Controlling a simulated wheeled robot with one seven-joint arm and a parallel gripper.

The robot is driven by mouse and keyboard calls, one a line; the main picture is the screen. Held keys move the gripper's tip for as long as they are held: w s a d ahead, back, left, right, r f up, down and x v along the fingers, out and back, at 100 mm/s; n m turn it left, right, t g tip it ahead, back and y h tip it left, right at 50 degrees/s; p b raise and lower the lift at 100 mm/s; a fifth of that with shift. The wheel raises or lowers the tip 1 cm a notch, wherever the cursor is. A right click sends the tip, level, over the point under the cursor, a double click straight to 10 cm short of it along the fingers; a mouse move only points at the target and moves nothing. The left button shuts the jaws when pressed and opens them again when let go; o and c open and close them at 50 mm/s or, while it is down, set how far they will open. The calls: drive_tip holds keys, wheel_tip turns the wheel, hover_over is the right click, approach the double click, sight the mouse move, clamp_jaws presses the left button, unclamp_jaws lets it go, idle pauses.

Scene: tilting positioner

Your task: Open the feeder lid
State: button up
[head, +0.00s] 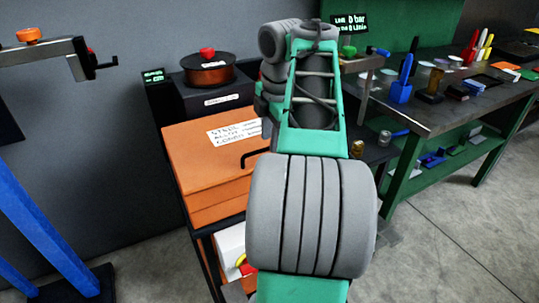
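An orange box (185,150) with a flat top, which looks like the feeder lid, stands left of the middle in the head view. Its top carries a white printed label (234,132) and looks shut. A black bar handle (248,157) shows at its right side, partly hidden behind my arm. My green and grey arm reaches up through the middle of the view. My gripper cannot be made out, so its distance from the handle and its state do not show.
A copper-coloured spool (209,72) with a red knob sits on a black unit behind the box. A workbench (440,115) with blue holders and small tools runs along the right. A blue-legged stand (40,230) is at the left. The floor (450,240) at lower right is clear.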

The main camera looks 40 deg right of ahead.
drive_tip(key=shift+w+f+b, duration=0.15)
drive_tip(key=shift+f+b, duration=0.15)
drive_tip(key=shift+f, duration=0.55)
drive_tip(key=shift+c, duration=0.2)
clamp_jaws()
idle(0.5)
